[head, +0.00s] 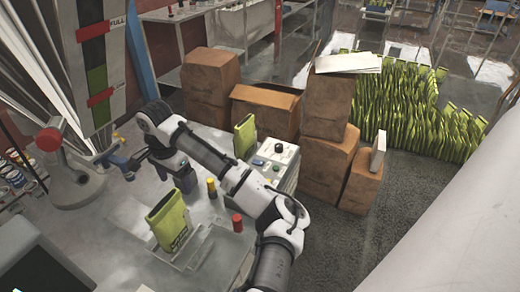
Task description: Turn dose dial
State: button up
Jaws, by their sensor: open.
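No part is clearly readable as the dose dial. A control box (284,183) on the right side of the bench has a dark round knob (280,147) and small coloured buttons on top, which may include it. My gripper (121,168) is at the left end of my arm, its jaws open and apparently empty. It is well left of the box and close to a red-knobbed lever (49,139) of the filler. Whether it touches the lever assembly cannot be told. My forearm crosses in front of part of the bench.
A red cylinder (237,223) and yellow cylinder (212,188) stand nearby. A tall level gauge (97,55) rises at left. Cardboard boxes (325,105) stand behind.

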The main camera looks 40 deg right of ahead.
aim_at(278, 148)
jog(key=z, duration=1.1)
